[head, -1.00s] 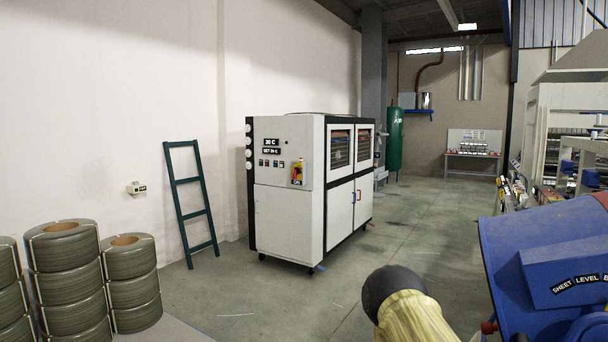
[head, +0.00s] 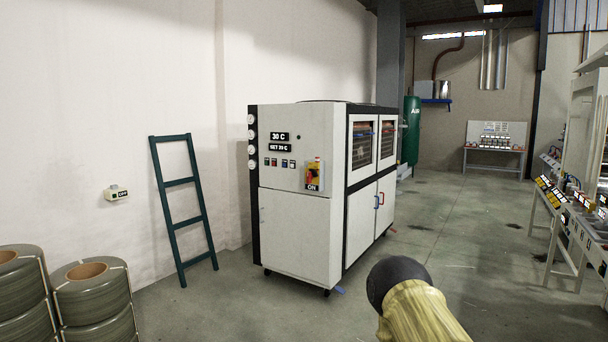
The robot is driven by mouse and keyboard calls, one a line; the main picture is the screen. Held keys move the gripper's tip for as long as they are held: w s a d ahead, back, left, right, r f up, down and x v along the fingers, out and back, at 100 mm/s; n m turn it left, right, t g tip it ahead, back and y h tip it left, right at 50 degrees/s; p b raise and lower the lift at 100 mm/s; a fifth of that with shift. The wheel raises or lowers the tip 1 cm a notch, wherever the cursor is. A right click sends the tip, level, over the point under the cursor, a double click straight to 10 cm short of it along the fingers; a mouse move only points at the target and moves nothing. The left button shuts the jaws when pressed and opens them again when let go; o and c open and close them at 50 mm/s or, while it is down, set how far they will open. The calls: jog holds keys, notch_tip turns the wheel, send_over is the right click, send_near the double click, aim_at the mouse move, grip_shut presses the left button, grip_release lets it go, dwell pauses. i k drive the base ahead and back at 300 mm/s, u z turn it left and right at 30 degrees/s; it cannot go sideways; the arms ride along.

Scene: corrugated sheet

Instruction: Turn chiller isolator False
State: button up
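The chiller (head: 300,236) is a white cabinet with black edges, standing on casters on the floor left of centre. Its isolator (head: 314,175) is a red handle on a yellow plate at the upper right of the front panel, with an "ON" label under it. The panel also has displays reading 30 C and SET 20 C and a row of small buttons. Part of my arm, yellow with a dark rounded end, shows at the bottom right of centre, well short of the chiller. My gripper's fingers cannot be made out.
A dark green ladder (head: 183,208) leans on the wall left of the chiller. Coiled rolls (head: 92,302) are stacked at the lower left. A small wall switch (head: 115,194) reads OFF. Workbenches (head: 572,225) line the right side. The floor (head: 445,250) right of the chiller is clear.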

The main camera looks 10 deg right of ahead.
aim_at(312, 173)
jog(key=i, duration=1.7)
jog(key=z, duration=0.75)
jog(key=i, duration=1.95)
jog(key=u, duration=1.65)
